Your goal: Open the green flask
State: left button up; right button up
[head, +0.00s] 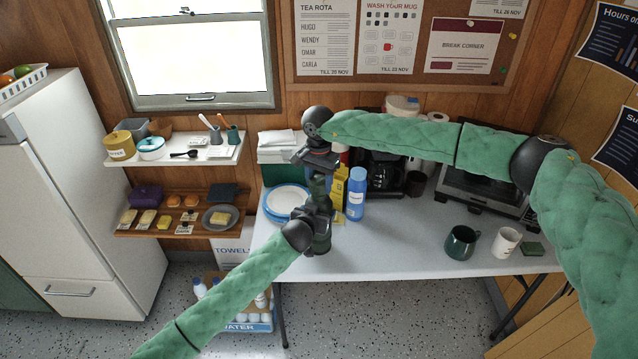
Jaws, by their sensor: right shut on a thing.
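The dark green flask (322,243) stands upright at the front left of the white table, partly hidden by my grippers. My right gripper (319,170) points down from above and is shut on the top of the flask. Whether the lid has turned or lifted cannot be told. My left gripper (318,209) reaches in from the lower left at the flask's middle. Its fingers are dark against the dark flask, so whether they are closed on it is unclear.
A blue bottle (356,194) and a yellow carton (338,190) stand close right of the flask, and blue-rimmed plates (285,201) to its left. A dark mug (461,243) and white mug (506,242) stand farther right. The table's front middle is clear.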

aim_at(319, 180)
dwell(0.3)
jog(key=shift+r, duration=2)
pick_arm(q)
jog(key=o, duration=2)
jog(key=shift+c, duration=0.2)
pick_arm(e)
jog(key=shift+f, duration=0.25)
notch_tip(319, 180, down, 3)
jog(key=b, duration=0.3)
jog(key=shift+f+b, duration=0.1)
jog(key=shift+b, duration=0.25)
pick_arm(q)
jog(key=v, duration=1.2)
pick_arm(e)
jog(key=shift+s, duration=0.1)
